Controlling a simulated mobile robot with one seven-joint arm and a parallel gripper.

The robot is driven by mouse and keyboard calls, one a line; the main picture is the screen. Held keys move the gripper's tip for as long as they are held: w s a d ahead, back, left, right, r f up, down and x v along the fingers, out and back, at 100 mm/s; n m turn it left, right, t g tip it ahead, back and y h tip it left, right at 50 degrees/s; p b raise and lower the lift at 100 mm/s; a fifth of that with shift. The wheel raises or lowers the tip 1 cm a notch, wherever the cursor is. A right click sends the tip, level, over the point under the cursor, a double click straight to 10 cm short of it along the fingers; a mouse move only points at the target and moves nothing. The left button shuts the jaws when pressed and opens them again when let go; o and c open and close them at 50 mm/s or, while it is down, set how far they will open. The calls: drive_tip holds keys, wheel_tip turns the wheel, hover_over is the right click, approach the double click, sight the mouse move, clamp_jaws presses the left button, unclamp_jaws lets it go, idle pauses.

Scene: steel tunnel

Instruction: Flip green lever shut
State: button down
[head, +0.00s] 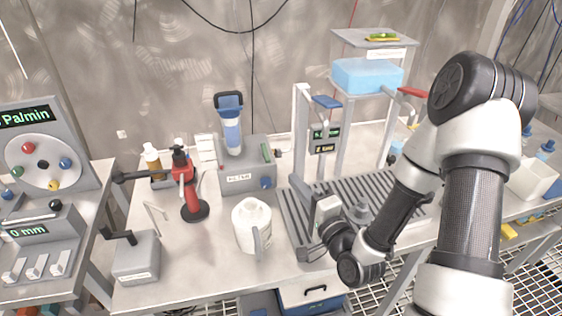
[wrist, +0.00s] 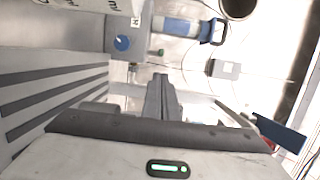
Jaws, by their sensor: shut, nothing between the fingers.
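I cannot make out a green lever in either view. On the steel frame, a blue lever (head: 326,101) sits at the left post and a red lever (head: 411,92) at the right. A blue lever-like plate also shows at the lower right of the wrist view (wrist: 281,135). A small green and yellow thing (head: 382,37) lies on the top shelf; its kind is unclear. My gripper (head: 303,253) is low over the front left of the slatted plate, below the blue lever. Its fingers are together and empty in the wrist view (wrist: 160,80).
The slatted plate (head: 292,225) spans the frame's base. A light blue block (head: 366,76) rests on the frame's middle shelf. A white jug (head: 252,226), a grey machine with a blue-handled cylinder (head: 246,165) and a red stand (head: 191,190) are to the left.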

sight(266, 157)
drive_tip(key=shift+f, duration=0.1)
drive_tip(key=b, duration=0.2)
drive_tip(key=w+b, duration=0.1)
drive_tip(key=b, duration=0.1)
drive_tip(key=shift+w+a+f, duration=0.1)
drive_tip(key=shift+a+f, duration=0.1)
drive_tip(key=shift+f, duration=0.1)
drive_tip(key=w+b, duration=0.1)
drive_tip(key=b, duration=0.3)
drive_tip(key=shift+a+b, duration=0.3)
drive_tip(key=shift+a, duration=0.05)
drive_tip(key=x, duration=0.7)
drive_tip(key=shift+w+a+r, duration=0.15)
drive_tip(key=shift+w+r, duration=0.1)
drive_tip(key=shift+r, duration=0.2)
